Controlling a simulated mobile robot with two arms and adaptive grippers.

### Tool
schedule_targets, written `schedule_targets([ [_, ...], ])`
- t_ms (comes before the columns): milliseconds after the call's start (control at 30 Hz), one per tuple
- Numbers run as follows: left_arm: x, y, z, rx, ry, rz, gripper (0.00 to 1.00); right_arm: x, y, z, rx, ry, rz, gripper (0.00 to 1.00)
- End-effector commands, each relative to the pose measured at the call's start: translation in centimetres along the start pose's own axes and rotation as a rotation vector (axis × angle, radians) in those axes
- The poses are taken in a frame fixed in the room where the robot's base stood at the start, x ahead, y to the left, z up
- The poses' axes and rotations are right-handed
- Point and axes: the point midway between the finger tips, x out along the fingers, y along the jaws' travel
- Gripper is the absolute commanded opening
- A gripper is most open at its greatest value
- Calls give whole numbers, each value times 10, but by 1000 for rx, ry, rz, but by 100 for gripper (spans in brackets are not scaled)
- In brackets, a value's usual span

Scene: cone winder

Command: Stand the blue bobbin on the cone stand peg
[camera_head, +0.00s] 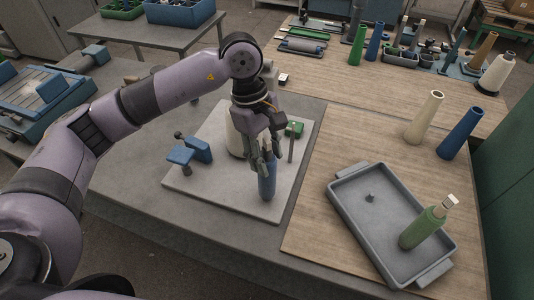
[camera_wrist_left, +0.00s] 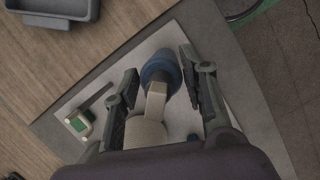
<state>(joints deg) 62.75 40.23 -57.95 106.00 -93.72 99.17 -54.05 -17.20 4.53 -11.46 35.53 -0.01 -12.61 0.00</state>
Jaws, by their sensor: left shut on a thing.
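My left gripper (camera_head: 264,160) is shut on the blue bobbin (camera_head: 267,184), which hangs roughly upright over the front part of a pale board (camera_head: 208,191). I cannot tell whether its lower end touches the board. In the left wrist view the blue bobbin (camera_wrist_left: 160,68) is between the fingers (camera_wrist_left: 160,82), with a pale piece in front of it. A cream cone (camera_head: 234,138) stands on the board behind the gripper, partly hidden by it. A thin upright grey post (camera_head: 291,148) stands right of the gripper. I cannot tell which part is the cone stand peg. My right gripper is not in view.
A blue clamp-like fixture (camera_head: 190,155) and a green block (camera_head: 295,129) are on the board. A grey tray (camera_head: 345,208) at right holds a green bobbin (camera_head: 422,229). A cream cone (camera_head: 424,117) and a blue cone (camera_head: 460,135) stand behind it.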

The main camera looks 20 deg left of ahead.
Motion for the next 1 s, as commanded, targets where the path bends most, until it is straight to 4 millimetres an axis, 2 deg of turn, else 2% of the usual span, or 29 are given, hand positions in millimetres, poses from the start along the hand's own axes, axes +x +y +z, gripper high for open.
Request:
schedule_targets([
  [467,0,0,0,1,0,1,17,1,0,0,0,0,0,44],
  [1000,6,0,-2,0,0,1,17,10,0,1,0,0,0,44],
])
